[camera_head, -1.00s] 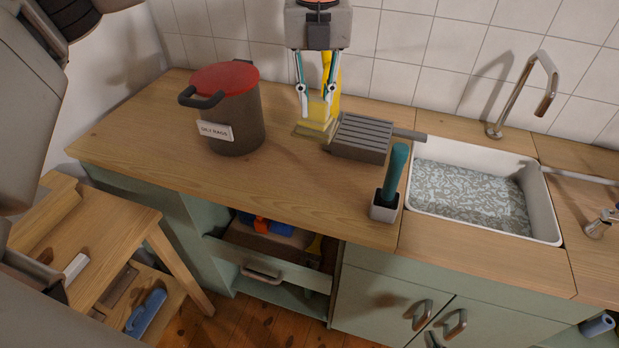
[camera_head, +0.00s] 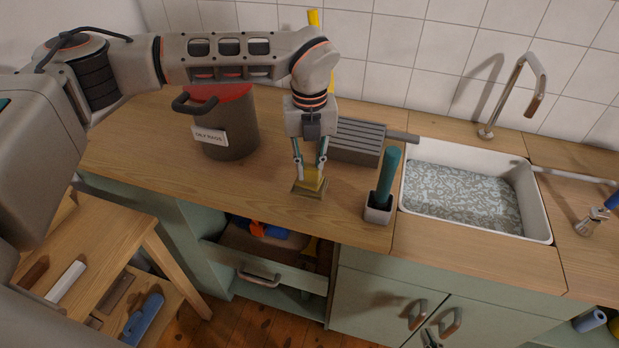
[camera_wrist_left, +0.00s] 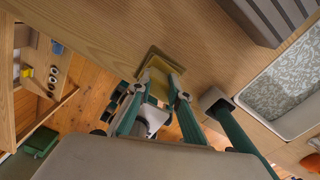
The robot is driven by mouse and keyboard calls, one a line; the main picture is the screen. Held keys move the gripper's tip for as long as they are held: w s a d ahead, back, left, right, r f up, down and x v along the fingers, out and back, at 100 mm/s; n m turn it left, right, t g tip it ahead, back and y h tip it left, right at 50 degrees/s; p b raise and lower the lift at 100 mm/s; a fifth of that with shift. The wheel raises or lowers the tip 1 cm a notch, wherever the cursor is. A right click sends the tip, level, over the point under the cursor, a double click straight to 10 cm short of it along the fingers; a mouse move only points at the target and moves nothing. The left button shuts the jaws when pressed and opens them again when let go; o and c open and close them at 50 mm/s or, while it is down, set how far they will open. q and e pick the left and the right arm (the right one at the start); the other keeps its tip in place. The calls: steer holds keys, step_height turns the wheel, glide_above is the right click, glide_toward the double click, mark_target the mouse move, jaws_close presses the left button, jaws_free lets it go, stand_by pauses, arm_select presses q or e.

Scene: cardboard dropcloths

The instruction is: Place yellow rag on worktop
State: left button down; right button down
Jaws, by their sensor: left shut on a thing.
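The yellow rag (camera_head: 312,181) is between the fingers of my left gripper (camera_head: 309,170), which points down over the front part of the wooden worktop (camera_head: 250,190). My left gripper is shut on the rag. The rag's flat, darker lower part is at or very close to the worktop surface; I cannot tell if it touches. In the left wrist view the rag (camera_wrist_left: 158,82) shows beyond the fingertips. A small part of my right gripper (camera_head: 430,340) seems to show at the bottom edge of the head view, its jaws unclear.
A dark bin with a red lid (camera_head: 228,130) stands left of the gripper. A grey ribbed block (camera_head: 357,142) lies behind, and a teal-handled tool in a holder (camera_head: 378,208) stands right. The sink (camera_head: 460,198) is further right. An open drawer (camera_head: 265,262) is below.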

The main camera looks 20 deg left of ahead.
mark_target(310, 180)
arm_select(q)
step_height(310, 180, down, 4)
steer(key=shift+f, duration=0.1)
steer(key=shift+f, duration=0.1)
steer(key=c, duration=1.9)
jaws_free()
